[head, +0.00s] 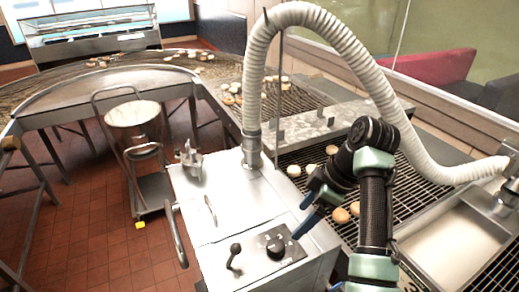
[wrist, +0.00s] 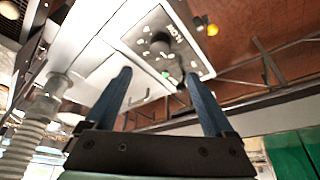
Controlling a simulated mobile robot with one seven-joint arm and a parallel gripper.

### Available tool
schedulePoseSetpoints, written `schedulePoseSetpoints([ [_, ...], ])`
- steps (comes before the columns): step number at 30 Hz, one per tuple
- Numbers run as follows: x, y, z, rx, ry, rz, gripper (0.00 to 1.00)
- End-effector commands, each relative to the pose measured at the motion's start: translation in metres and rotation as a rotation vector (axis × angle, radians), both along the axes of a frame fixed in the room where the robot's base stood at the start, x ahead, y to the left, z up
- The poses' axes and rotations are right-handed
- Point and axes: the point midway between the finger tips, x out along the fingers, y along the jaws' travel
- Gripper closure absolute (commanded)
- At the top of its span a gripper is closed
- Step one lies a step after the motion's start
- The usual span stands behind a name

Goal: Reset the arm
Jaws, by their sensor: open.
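My gripper (head: 308,212) is at the end of my raised arm, at the right of the white machine in the head view. Its two blue fingers point down and left over the edge of the machine's top. In the wrist view my gripper (wrist: 158,90) shows both fingers spread apart with nothing between them. The control panel with a black knob (wrist: 160,42) shows beyond the fingertips. My gripper looks apart from the machine, though the exact gap is hard to tell.
The white machine (head: 225,210) carries a knob (head: 275,247) and a lever (head: 234,256). A ribbed hose (head: 256,80) arches behind my arm. A wire conveyor (head: 300,100) holds several donuts. A bin on a cart (head: 134,125) stands left. Open tiled floor (head: 90,230) lies at the left.

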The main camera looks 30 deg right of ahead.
Motion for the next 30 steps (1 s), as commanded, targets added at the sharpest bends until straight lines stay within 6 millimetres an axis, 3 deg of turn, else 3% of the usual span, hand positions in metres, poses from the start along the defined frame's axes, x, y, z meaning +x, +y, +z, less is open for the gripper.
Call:
schedulePoseSetpoints([
  [7, 0.002, 0.001, 0.000, -0.004, -0.005, -0.001, 0.12],
  [11, 0.038, 0.015, 0.005, -0.084, -0.114, -0.075, 0.12],
  [14, 0.079, 0.036, 0.025, -0.153, -0.277, -0.171, 0.12],
  [18, 0.124, 0.077, 0.074, -0.187, -0.568, -0.309, 0.12],
  [22, 0.140, 0.126, 0.135, -0.133, -0.863, -0.414, 0.12],
  [26, 0.129, 0.176, 0.198, -0.006, -1.147, -0.485, 0.12],
  [30, 0.089, 0.226, 0.261, 0.186, -1.421, -0.521, 0.12],
])
